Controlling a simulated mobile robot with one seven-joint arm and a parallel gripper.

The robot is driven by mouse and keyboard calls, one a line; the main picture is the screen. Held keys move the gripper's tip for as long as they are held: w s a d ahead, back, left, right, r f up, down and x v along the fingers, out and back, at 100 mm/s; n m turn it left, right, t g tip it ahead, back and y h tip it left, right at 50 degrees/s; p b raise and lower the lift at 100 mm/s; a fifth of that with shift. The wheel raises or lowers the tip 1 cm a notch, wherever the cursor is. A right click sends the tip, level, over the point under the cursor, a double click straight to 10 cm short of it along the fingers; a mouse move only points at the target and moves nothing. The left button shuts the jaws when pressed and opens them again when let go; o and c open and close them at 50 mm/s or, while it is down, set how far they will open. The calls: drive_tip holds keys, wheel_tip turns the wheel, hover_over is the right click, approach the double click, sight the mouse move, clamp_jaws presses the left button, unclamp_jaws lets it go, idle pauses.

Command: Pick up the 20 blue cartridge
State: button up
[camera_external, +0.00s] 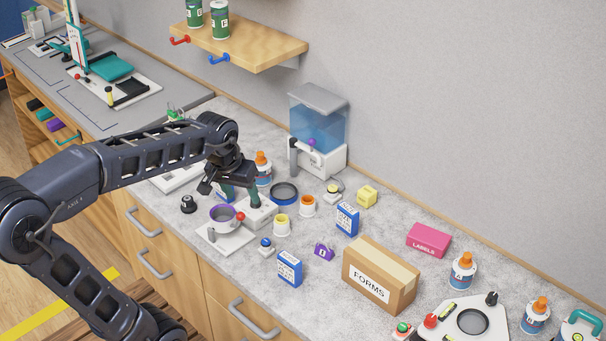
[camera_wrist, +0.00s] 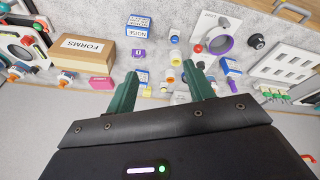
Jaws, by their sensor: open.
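I cannot pick out a marked "20" on anything; the labels are too small to read. The blue pieces with white printed labels are a box (camera_external: 289,268) near the counter's front, a box (camera_external: 347,219) farther back, and a blue box (camera_external: 222,195) partly hidden by my arm. In the wrist view the front box (camera_wrist: 137,29) is at top centre and another blue box (camera_wrist: 231,65) is right of my fingers. My gripper (camera_external: 240,202) points down above the counter near a white device. In the wrist view its green fingers (camera_wrist: 165,78) are apart, with nothing held between them.
A brown FORMS box (camera_external: 378,277), a pink LABELS box (camera_external: 429,239) and orange-capped bottles (camera_external: 462,271) stand to the right. A purple-ringed stand (camera_external: 223,216) and a yellow cup (camera_external: 281,225) are close to my gripper. A water dispenser (camera_external: 318,130) stands behind. Bare counter lies between the small items.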

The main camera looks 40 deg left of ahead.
drive_tip(key=w+a+f+n+g, duration=0.1)
drive_tip(key=w+a+f+n, duration=0.2)
drive_tip(key=w+a, duration=0.45)
drive_tip(key=w+a+f+n+g, duration=0.1)
drive_tip(key=w+a+f+n, duration=0.1)
drive_tip(key=w+a+n, duration=0.4)
drive_tip(key=w+a+f+n, duration=0.1)
drive_tip(key=w+a+f, duration=0.1)
drive_tip(key=a+f, duration=0.2)
drive_tip(key=w+a+f+n+g, duration=0.1)
drive_tip(key=a+f, duration=0.3)
drive_tip(key=a, duration=0.6)
drive_tip(key=w+a+f+n, duration=0.1)
drive_tip(key=w+a+f, duration=0.2)
drive_tip(key=a, duration=0.3)
drive_tip(key=shift+w+a+f+n, duration=0.15)
drive_tip(key=shift+a+f+n, duration=0.2)
drive_tip(key=shift+f, duration=0.35)
drive_tip(key=shift+a+f, duration=0.2)
wheel_tip(320, 180, down, 5)
drive_tip(key=shift+r, duration=0.1)
drive_tip(key=shift+d+f, duration=0.2)
drive_tip(key=shift+f, duration=2.7)
drive_tip(key=shift+c, duration=0.2)
